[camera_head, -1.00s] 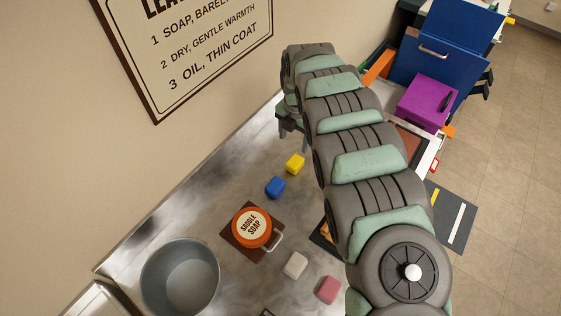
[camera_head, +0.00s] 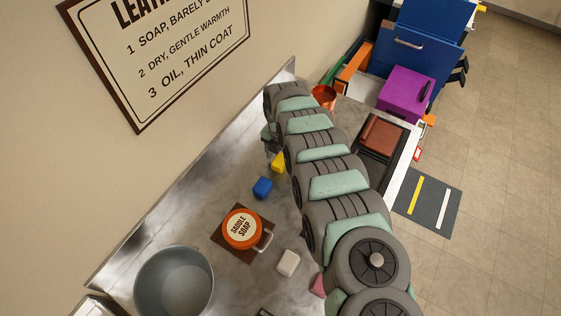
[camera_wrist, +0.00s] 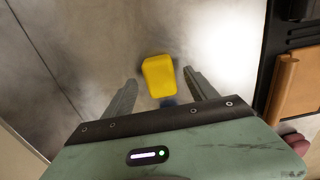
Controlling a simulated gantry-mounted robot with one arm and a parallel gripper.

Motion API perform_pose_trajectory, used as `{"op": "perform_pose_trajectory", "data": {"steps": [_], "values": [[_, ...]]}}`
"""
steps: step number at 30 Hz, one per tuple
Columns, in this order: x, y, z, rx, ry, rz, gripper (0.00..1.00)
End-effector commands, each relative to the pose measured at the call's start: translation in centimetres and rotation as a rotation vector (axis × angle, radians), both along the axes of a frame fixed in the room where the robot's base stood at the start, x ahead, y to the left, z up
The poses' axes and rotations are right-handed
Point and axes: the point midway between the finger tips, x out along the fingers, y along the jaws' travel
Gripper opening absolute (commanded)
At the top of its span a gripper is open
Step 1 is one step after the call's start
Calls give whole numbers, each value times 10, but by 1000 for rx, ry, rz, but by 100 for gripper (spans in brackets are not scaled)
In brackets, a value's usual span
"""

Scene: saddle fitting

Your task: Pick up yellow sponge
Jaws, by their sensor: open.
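The yellow sponge (camera_head: 278,162) is a small block on the steel counter, partly hidden by my arm in the head view. In the wrist view the yellow sponge (camera_wrist: 159,76) lies just ahead of my gripper (camera_wrist: 160,88), between the lines of its two spread fingers. The fingers are apart with nothing held. I cannot tell the height of the fingertips above the counter. In the head view the fingertips are hidden behind my arm.
A blue block (camera_head: 262,187) lies close to the yellow sponge. A saddle soap tin (camera_head: 242,229), a white block (camera_head: 288,262), a pink block (camera_head: 317,284) and a grey bowl (camera_head: 174,282) are nearer. A black tray (camera_head: 372,161) with a brown item lies right of my arm.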

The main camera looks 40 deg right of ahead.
Motion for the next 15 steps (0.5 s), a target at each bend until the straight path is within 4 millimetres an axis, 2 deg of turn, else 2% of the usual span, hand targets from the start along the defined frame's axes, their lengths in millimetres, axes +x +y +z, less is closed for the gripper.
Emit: {"op": "perform_pose_trajectory", "data": {"steps": [4,12,15], "values": [[0,0,-13,-1,0,-1,66],[0,-1,-15,-2,0,-1,66],[0,-1,-15,-2,0,-1,58]]}}
